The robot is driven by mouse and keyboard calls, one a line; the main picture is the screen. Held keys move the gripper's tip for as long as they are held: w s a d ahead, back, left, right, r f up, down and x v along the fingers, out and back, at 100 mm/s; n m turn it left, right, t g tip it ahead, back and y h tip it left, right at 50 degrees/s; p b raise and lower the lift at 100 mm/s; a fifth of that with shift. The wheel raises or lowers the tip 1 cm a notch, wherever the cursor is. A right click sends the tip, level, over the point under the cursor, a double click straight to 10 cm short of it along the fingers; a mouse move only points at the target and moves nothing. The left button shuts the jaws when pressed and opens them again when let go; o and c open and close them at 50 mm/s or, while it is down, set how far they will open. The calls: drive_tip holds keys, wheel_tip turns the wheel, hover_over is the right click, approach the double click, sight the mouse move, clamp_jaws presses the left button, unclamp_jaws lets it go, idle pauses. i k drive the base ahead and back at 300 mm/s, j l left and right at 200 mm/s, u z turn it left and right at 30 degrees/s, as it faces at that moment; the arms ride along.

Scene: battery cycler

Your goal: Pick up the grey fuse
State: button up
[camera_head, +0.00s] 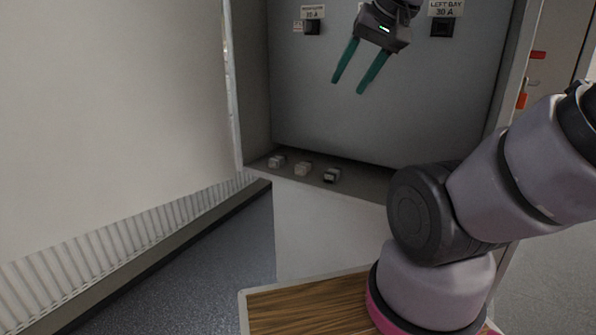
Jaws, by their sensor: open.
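Three small fuse-like blocks sit in a row on the cabinet's bottom ledge. The left block (277,161) looks grey, the middle block (303,169) looks pale beige, and the right block (332,175) looks grey with a dark front. They are too small to tell for sure which one is the grey fuse. My gripper (347,88) has two green fingers, spread apart and empty. It hangs in front of the cabinet's back panel, above the blocks in the picture and clear of them.
Cabinet walls bound the ledge (365,182) left and right. A wooden surface (300,308) is at the bottom.

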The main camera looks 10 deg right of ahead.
sight(302, 169)
drive_tip(key=j+z, duration=0.25)
drive_tip(key=z, duration=0.15)
drive_tip(key=j+z, duration=0.5)
drive_tip(key=z, duration=0.25)
drive_tip(key=j+z, duration=0.2)
drive_tip(key=z, duration=0.15)
drive_tip(key=l+u, duration=0.1)
drive_tip(key=u, duration=1.4)
drive_tip(key=k+l+u, duration=0.1)
drive_tip(key=l, duration=0.25)
drive_tip(key=k+l, duration=0.1)
drive_tip(key=l, duration=0.2)
drive_tip(key=k+l+u, duration=0.15)
drive_tip(key=l, duration=0.15)
drive_tip(key=k+l, duration=0.1)
drive_tip(key=l, duration=0.2)
drive_tip(key=l+u, duration=0.05)
